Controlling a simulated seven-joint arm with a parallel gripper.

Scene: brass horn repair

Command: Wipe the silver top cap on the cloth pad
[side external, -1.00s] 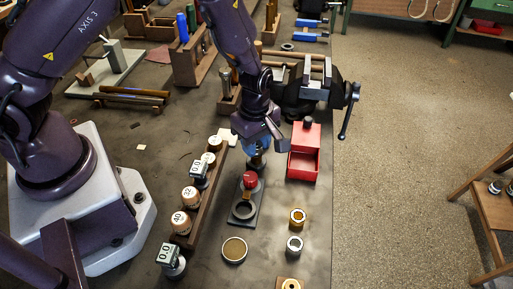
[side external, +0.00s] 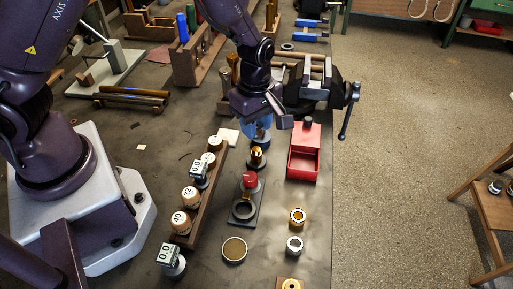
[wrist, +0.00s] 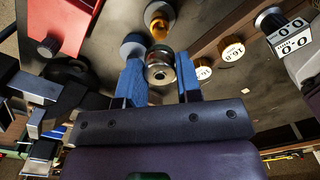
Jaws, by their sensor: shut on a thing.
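My gripper (wrist: 160,78) is shut on a round silver cap (wrist: 158,68), held between its two blue fingers in the wrist view. In the side view my gripper (side external: 258,134) is above the bench, just behind a small brass piece (side external: 257,157) on a dark base. The brass piece also shows in the wrist view (wrist: 158,26), just beyond the cap. The fingers hide most of the cap in the side view.
A wooden rack (side external: 205,198) with several labelled round pieces is to the left. A red open box (side external: 304,160) and a vise (side external: 310,90) are to the right. A red-topped piece (side external: 249,181) stands in front. Brass and silver rings stand at the front right.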

